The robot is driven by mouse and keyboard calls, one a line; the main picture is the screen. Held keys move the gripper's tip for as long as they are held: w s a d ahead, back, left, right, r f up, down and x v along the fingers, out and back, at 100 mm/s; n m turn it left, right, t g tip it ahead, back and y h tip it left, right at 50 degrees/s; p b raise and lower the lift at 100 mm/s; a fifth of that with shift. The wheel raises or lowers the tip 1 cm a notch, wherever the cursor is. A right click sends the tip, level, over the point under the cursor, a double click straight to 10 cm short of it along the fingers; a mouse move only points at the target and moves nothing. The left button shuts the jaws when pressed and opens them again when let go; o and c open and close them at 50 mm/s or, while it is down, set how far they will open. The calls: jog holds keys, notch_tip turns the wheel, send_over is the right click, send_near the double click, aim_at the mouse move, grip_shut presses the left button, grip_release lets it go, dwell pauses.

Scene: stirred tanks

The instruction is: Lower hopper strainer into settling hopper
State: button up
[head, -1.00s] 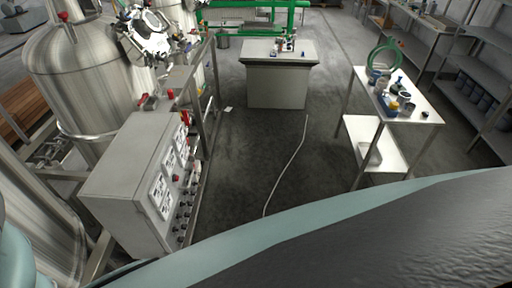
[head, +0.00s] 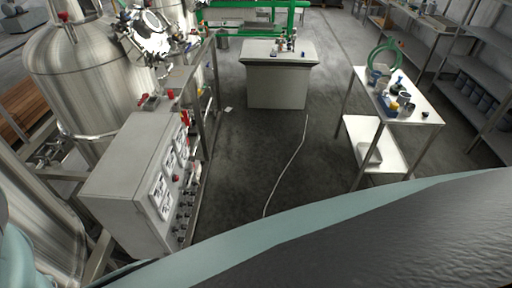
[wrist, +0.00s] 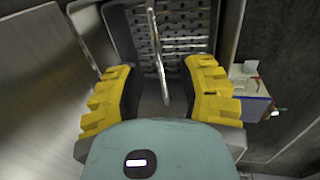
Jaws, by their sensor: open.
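In the wrist view, my gripper (wrist: 163,100) has its two yellow-padded fingers spread wide apart. A thin, upright metal handle (wrist: 158,50) stands between them, and neither finger appears to touch it. Behind the handle is a perforated grey metal panel (wrist: 186,45), which looks like part of the hopper strainer. Smooth grey walls (wrist: 93,35) flank it, possibly of the settling hopper; I cannot tell how the strainer sits against them. The gripper housing hides the lower part. I cannot make out the strainer or my gripper in the head view.
Steel tanks (head: 85,75) and a grey control box (head: 130,170) with red knobs stand at left. A cart (head: 428,111) holding small items and a green hose is at right. The middle floor is open, with a cable lying across it.

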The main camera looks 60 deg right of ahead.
jog(key=shift+v, duration=2.4)
jog(key=w+a+p+v, duration=0.1)
jog(key=p+v, duration=0.9)
jog(key=shift+w+r+p, duration=0.15)
jog(key=shift+w+p, duration=0.2)
jog(key=shift+w, duration=0.1)
